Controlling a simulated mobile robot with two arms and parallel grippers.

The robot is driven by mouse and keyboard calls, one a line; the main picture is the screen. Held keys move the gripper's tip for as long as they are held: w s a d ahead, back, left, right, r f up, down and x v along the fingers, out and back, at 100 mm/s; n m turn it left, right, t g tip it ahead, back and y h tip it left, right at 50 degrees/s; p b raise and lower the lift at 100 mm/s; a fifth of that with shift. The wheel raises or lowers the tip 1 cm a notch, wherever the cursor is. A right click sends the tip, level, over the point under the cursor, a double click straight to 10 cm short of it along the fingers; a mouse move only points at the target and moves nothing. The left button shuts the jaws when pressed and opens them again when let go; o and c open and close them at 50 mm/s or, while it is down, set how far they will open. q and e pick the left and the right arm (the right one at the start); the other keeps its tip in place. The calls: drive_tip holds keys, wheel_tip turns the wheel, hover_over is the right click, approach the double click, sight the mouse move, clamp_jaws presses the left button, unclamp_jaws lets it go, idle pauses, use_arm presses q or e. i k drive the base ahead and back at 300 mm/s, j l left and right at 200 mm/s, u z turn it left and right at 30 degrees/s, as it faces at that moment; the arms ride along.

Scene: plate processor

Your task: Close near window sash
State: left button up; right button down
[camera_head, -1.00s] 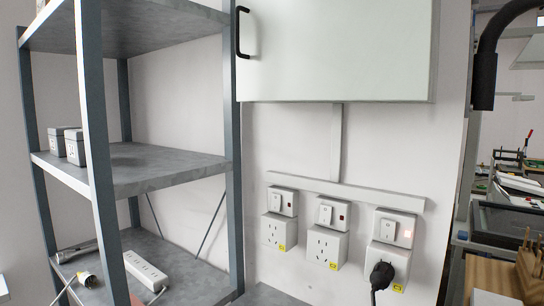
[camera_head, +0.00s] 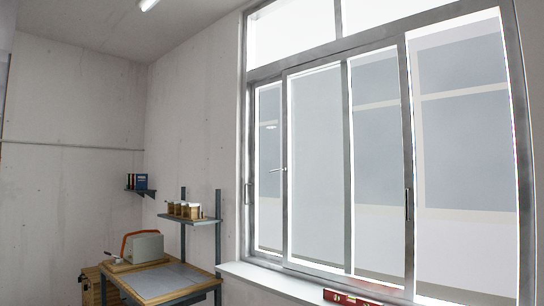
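A large grey-framed window (camera_head: 411,130) fills the right half of the head view. Its lower part has upright sliding sashes. One sash (camera_head: 318,165) stands left of the middle, with a light lever handle (camera_head: 278,169) at its left edge. A dark upright handle (camera_head: 408,204) sits on the post farther right, and another dark handle (camera_head: 249,195) is at the left jamb. Pale glass and bright light make it hard to tell which panes are open. Neither of my grippers is in view.
A white sill (camera_head: 285,282) runs under the window, with a red spirit level (camera_head: 350,298) on it. A workbench (camera_head: 165,282) with a grey machine (camera_head: 142,248) stands at the lower left. Small shelves hold jars (camera_head: 186,210) and books (camera_head: 140,181).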

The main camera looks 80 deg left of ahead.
sight(400, 42)
drive_tip(key=u, duration=2.25)
drive_tip(key=i+j+u, duration=0.25)
drive_tip(key=u, duration=0.2)
drive_tip(key=i+j+u, duration=0.3)
drive_tip(key=u, duration=0.15)
drive_tip(key=i+j+u, duration=0.1)
drive_tip(key=i+u, duration=0.65)
drive_tip(key=u, duration=0.15)
drive_tip(key=i+j, duration=0.1)
drive_tip(key=i, duration=1.05)
